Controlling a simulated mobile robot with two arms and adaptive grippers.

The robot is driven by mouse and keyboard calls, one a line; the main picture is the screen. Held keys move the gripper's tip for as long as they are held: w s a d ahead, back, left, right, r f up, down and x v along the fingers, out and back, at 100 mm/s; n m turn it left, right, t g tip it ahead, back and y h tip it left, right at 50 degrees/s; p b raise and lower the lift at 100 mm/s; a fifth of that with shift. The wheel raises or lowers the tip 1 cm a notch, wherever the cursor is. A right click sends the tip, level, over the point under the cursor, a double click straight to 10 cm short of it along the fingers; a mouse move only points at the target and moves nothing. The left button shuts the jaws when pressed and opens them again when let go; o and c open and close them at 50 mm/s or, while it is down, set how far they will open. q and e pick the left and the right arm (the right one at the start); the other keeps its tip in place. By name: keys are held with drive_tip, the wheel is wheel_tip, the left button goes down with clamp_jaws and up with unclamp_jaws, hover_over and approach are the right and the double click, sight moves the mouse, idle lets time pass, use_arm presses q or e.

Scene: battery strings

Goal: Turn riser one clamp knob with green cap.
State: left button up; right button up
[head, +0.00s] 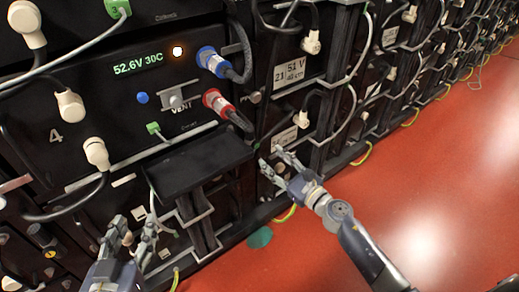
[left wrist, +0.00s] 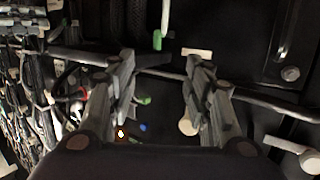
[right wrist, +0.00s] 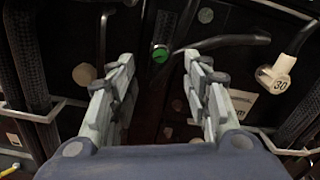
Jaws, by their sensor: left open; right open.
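A round knob with a green cap (right wrist: 160,54) shows in the right wrist view, between and just beyond my right fingertips. In the head view a small green spot (head: 257,147), seemingly the same cap, lies just above my right fingertips. My right gripper (head: 274,163) is open and empty, its fingers pointing at the rack front; it does not visibly touch the knob. My left gripper (head: 137,234) is open and empty at the lower left, before the lower rack. It also shows open in the left wrist view (left wrist: 160,65).
A black shelf (head: 190,163) juts out left of my right gripper. A battery module with a lit display (head: 138,64) and blue (head: 212,62) and red (head: 218,102) plugs sits above it. Cables hang around. The red floor (head: 450,190) at the right is clear.

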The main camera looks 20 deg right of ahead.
sight(257, 146)
drive_tip(key=x, duration=0.6)
drive_tip(key=shift+w, duration=0.35)
use_arm(q)
drive_tip(key=shift+w+d+r+t, duration=0.1)
drive_tip(key=shift+w+r+t, duration=0.1)
drive_tip(key=shift+r+t, duration=0.35)
use_arm(e)
drive_tip(key=shift+w+a, duration=0.25)
drive_tip(key=shift+w, duration=0.25)
use_arm(q)
drive_tip(key=shift+r, duration=0.15)
use_arm(e)
drive_tip(key=shift+c, duration=0.5)
clamp_jaws()
